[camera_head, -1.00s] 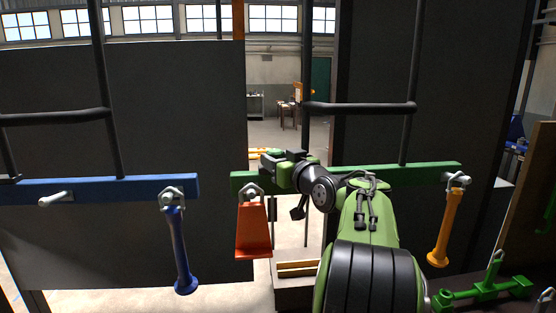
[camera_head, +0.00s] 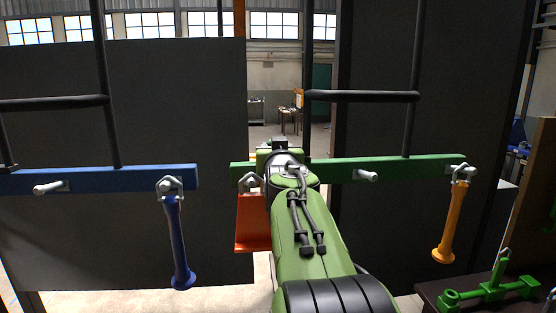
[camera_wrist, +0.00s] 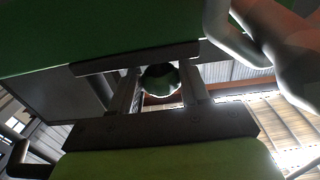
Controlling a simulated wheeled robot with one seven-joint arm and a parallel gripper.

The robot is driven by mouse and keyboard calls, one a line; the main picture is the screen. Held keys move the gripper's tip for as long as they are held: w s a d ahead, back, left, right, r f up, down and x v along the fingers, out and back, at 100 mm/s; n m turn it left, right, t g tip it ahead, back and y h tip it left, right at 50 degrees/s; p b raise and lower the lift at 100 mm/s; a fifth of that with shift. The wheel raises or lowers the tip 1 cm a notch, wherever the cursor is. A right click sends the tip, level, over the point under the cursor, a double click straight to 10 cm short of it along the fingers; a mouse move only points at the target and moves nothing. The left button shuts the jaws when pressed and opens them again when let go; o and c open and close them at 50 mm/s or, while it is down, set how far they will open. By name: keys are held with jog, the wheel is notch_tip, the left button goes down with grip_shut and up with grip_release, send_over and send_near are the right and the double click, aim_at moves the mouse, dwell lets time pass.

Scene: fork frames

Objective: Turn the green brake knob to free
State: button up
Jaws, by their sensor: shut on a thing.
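In the wrist view a round, dark green knob (camera_wrist: 160,80) with a pale rim sits between the two fingers of my gripper (camera_wrist: 160,66). My gripper is shut on it, with one finger on each side. A green beam (camera_wrist: 80,30) fills the upper left of that view, close to the fingertips. In the head view the green beam (camera_head: 415,168) runs across the middle. My arm covers the knob and the gripper there. The knob's turn angle and any markings cannot be made out.
A red-orange hanging piece (camera_head: 250,222) is beside my arm, partly covered by it. A white peg (camera_head: 367,176) and an orange lever (camera_head: 447,225) are to the right. A blue beam (camera_head: 110,181) with a blue lever (camera_head: 176,240) is at left.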

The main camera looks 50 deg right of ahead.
jog(key=g+h, duration=0.1)
jog(key=m+g+h, duration=0.1)
jog(key=m+g, duration=0.1)
jog(key=shift+w+a+h, duration=0.3)
jog(key=shift+w+h, duration=0.1)
jog(key=shift+m+g+h+p, duration=1.05)
jog(key=shift+m+g, duration=0.65)
jog(key=shift+g, duration=0.7)
jog(key=o, duration=1)
jog(key=shift+d, duration=0.15)
jog(key=shift+o, duration=0.2)
jog(key=b+v, duration=0.3)
jog(key=v, duration=1.3)
jog(key=shift+f+b, duration=0.25)
jog(key=shift+b, duration=0.05)
